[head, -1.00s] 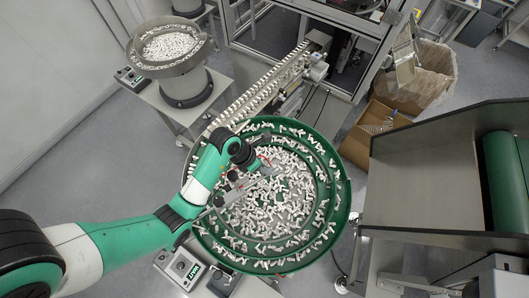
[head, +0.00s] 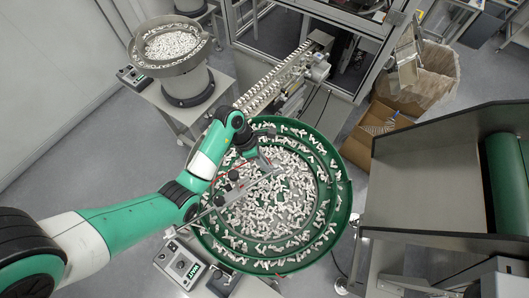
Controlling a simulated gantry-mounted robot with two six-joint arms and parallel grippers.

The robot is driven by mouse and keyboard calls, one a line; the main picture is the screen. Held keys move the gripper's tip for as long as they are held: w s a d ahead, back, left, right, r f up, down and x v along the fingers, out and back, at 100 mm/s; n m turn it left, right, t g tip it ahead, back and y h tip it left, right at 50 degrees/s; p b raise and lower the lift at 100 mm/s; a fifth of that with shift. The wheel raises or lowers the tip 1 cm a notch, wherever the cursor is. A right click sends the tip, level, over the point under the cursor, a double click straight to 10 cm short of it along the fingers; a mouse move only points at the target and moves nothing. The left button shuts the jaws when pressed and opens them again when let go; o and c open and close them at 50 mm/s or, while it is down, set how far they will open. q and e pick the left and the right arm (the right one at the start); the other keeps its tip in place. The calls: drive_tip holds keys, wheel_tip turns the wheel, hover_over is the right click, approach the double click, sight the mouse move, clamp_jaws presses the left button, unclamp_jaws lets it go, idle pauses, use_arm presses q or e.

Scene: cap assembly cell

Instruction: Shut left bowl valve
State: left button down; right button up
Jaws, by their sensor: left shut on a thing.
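The large green bowl (head: 340,215) full of small white parts fills the middle of the head view. A metal bar with dark knobs (head: 233,175) crosses the bowl's left side, with red bits along it. My left gripper (head: 265,161) is over the upper left of the bowl, at the bar's far end. It is shut on a small piece there, which appears to be the left bowl valve; the fingers and wrist hide most of it. My right gripper is not in view.
A smaller bowl feeder (head: 172,45) stands at the upper left. A linear track (head: 275,85) runs from the bowl to the enclosed machine. A control box (head: 182,266) sits below the bowl's left side. A grey hopper (head: 425,185) stands at the right.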

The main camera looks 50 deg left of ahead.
use_arm(q)
drive_tip(key=shift+w+a+m+g+b, duration=0.2)
drive_tip(key=shift+w+m+g+b, duration=0.55)
drive_tip(key=shift+m+b, duration=1)
drive_tip(key=shift+w+a+m+g+b, duration=0.2)
drive_tip(key=shift+w+m+g+b, duration=0.6)
drive_tip(key=shift+m, duration=1.5)
drive_tip(key=shift+w+a+m+g+b, duration=0.3)
drive_tip(key=shift+m+g+b, duration=0.65)
drive_tip(key=shift+m+b, duration=1)
drive_tip(key=shift+d, duration=0.1)
drive_tip(key=c, duration=0.8)
unclamp_jaws()
